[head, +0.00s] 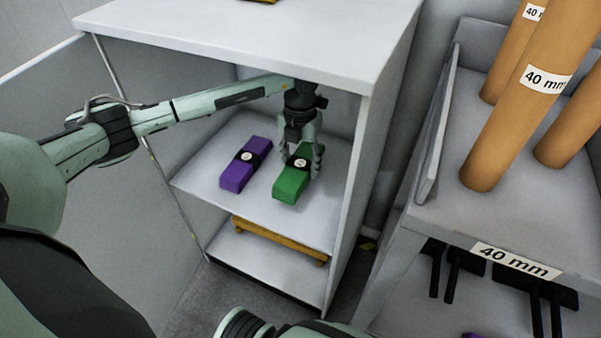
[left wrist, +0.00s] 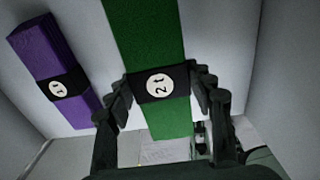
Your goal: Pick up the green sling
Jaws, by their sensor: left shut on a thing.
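The green sling (head: 290,184) is a folded green bundle with a black band and a round white label. It lies on the upper shelf (head: 225,205) inside the open cabinet. My left gripper (head: 301,166) reaches down over it, its fingers on both sides of the black band. In the left wrist view the green sling (left wrist: 150,40) runs between the fingers of my left gripper (left wrist: 162,95), which are shut on it at the band. The label there reads "2 t". My right gripper is not in view.
A purple sling (head: 243,165) with a black band lies left of the green one, a small gap apart. A yellow-orange object (head: 275,240) is on the lower shelf. The cabinet top (head: 250,35) is above my left arm. A rack (head: 500,210) with brown tubes stands right.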

